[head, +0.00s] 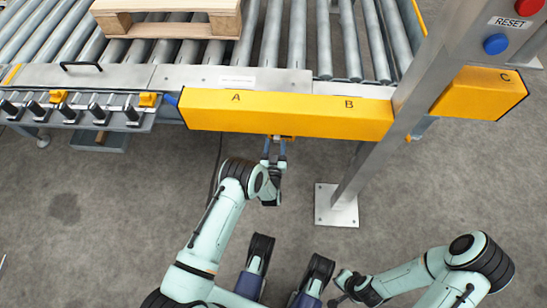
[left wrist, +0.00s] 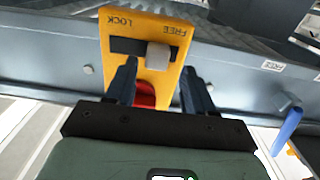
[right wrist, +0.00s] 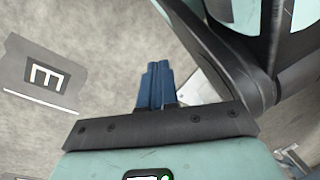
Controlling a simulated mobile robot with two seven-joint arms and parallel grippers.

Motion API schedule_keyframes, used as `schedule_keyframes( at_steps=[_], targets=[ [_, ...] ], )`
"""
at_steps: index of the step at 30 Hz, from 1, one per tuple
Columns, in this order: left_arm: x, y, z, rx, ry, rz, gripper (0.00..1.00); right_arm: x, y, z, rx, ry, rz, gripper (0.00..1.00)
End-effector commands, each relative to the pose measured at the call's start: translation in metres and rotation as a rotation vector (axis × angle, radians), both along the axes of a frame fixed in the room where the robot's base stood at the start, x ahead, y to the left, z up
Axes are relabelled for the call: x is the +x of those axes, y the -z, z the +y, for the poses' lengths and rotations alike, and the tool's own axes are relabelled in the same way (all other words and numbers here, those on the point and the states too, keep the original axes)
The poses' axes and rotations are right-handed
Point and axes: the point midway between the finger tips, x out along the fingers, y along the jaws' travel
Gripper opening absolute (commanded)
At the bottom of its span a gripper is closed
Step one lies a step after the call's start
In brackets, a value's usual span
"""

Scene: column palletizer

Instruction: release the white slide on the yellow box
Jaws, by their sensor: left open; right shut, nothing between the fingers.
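The yellow box (left wrist: 178,22) shows in the left wrist view, with the words LOCK and FREE upside down on its face. The white slide (left wrist: 159,57) sits in its dark slot, at the right end in the picture, on the FREE side. A red part (left wrist: 145,94) shows lower on the box, partly hidden. My left gripper (left wrist: 160,68) is open, its fingertips to either side of the slide in the picture, with gaps; depth is unclear. In the head view my left gripper (head: 274,150) is just below the yellow A/B beam. My right gripper (right wrist: 157,66) is shut and empty above the floor.
The yellow beam (head: 290,114) marked A and B overhangs the left gripper. A metal post (head: 378,135) with a RESET panel stands to the right. A blue handle (left wrist: 287,131) hangs right of the box. A wooden pallet (head: 170,22) is on the rollers.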

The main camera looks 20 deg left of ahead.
Motion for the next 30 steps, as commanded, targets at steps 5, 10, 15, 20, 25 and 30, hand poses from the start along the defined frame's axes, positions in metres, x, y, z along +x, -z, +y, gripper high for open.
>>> schedule_keyframes(
  at_steps=[5, 10, 15, 20, 25, 30],
  targets=[
    [-0.036, -0.002, -0.011, 0.000, 0.003, 0.006, 0.53, 0.025, -0.022, 0.003, -0.005, -0.008, -0.083, 0.00],
    [-0.073, -0.003, -0.021, 0.000, 0.001, 0.005, 0.53, 0.049, -0.044, 0.007, -0.010, -0.012, -0.166, 0.00],
    [-0.102, -0.001, -0.029, 0.000, 0.000, 0.004, 0.53, 0.064, -0.058, 0.010, -0.010, -0.015, -0.217, 0.00],
    [-0.116, -0.001, -0.033, 0.000, -0.001, 0.002, 0.53, 0.066, -0.063, 0.012, -0.008, -0.018, -0.224, 0.00],
    [-0.120, 0.000, -0.034, 0.001, -0.002, 0.001, 0.53, 0.066, -0.064, 0.012, -0.007, -0.018, -0.227, 0.00],
    [-0.119, 0.000, -0.034, 0.001, -0.002, 0.001, 0.53, 0.066, -0.063, 0.012, -0.008, -0.018, -0.226, 0.00]
  ],
)
